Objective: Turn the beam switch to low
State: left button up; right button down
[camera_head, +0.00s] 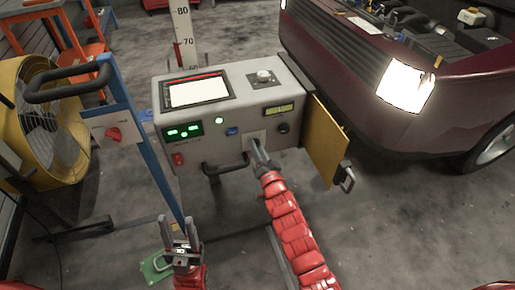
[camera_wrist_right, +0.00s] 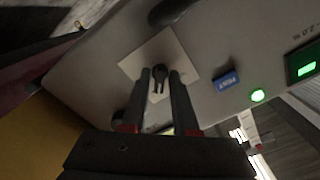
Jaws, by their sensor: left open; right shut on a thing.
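The beam switch is a black knob (camera_wrist_right: 159,79) on a square white plate (camera_wrist_right: 172,50) on the front of the grey tester box, as the right wrist view shows. In the head view the plate (camera_head: 249,134) shows, but my right gripper mostly covers the knob. My right gripper (camera_head: 259,149) reaches up to the panel, and its two fingers are shut on the knob, one on each side. No position marks on the plate can be read. My left gripper (camera_head: 180,246) is open and empty, low in front of the box.
The grey box (camera_head: 215,90) also carries a screen, green displays, a blue button (camera_wrist_right: 227,80) and a yellow flap (camera_head: 327,140). A maroon car (camera_head: 390,100) with a lit headlight stands at right. A blue post (camera_head: 140,140) and yellow fan (camera_head: 45,120) are at left.

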jog(key=shift+f+n+b, duration=0.1)
jog(key=shift+n+b, duration=0.5)
jog(key=shift+n, duration=7.3)
jog(key=c, duration=0.9)
grip_release()
jog(key=shift+s, duration=0.1)
